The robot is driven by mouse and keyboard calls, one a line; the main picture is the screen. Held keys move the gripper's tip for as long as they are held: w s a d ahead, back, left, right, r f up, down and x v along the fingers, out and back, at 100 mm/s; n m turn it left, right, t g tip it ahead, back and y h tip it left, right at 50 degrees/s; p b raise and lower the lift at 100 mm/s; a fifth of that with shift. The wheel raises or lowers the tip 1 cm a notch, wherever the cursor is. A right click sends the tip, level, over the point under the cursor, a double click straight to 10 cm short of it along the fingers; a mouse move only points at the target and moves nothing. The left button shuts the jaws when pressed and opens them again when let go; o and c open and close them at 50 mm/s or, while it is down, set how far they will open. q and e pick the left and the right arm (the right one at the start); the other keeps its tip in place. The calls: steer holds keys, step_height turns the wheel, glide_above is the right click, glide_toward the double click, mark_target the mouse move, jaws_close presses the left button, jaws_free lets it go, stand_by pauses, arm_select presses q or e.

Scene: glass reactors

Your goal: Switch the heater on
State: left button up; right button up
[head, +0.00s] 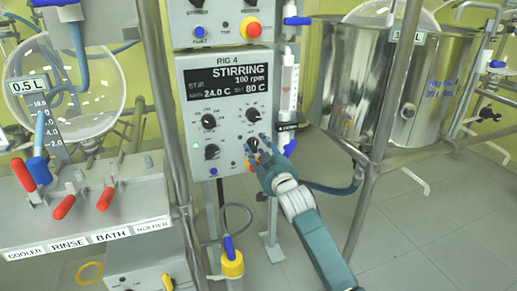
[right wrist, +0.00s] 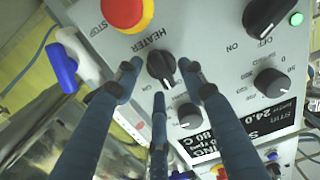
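The heater knob (right wrist: 161,66) is a black rotary knob beside the word HEATER on the grey control panel (head: 232,181) of rig 4. My right gripper (head: 257,147) is at the panel's lower right and partly hides this knob in the head view. In the right wrist view the gripper (right wrist: 160,80) has its fingers spread around the knob; I cannot tell whether any finger touches it. The display (head: 227,81) reads STIRRING, 100 rpm, 24.0 C and set 80 C. My left gripper is not in view.
A red stop button (right wrist: 123,10) sits close to the heater knob. Other black knobs (right wrist: 270,82) and an on/off knob (right wrist: 266,14) with a lit green lamp (right wrist: 296,19) share the panel. A steel post (head: 165,100) stands left of it, a steel vessel (head: 352,75) right.

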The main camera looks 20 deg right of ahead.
jaws_close()
steer(key=shift+r+m+p, duration=0.1)
steer(key=shift+m+p, duration=0.6)
steer(key=shift+p, duration=0.15)
steer(key=shift+m+p, duration=0.3)
steer(key=m+p, duration=0.3)
steer(key=shift+d, duration=0.1)
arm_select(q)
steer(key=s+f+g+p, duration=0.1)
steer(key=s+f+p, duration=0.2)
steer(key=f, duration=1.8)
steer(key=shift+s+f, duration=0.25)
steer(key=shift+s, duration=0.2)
arm_select(e)
steer(key=shift+f+m, duration=0.25)
steer(key=shift+m, duration=1.55)
steer(key=shift+f+m, duration=0.25)
steer(key=shift+m, duration=1.55)
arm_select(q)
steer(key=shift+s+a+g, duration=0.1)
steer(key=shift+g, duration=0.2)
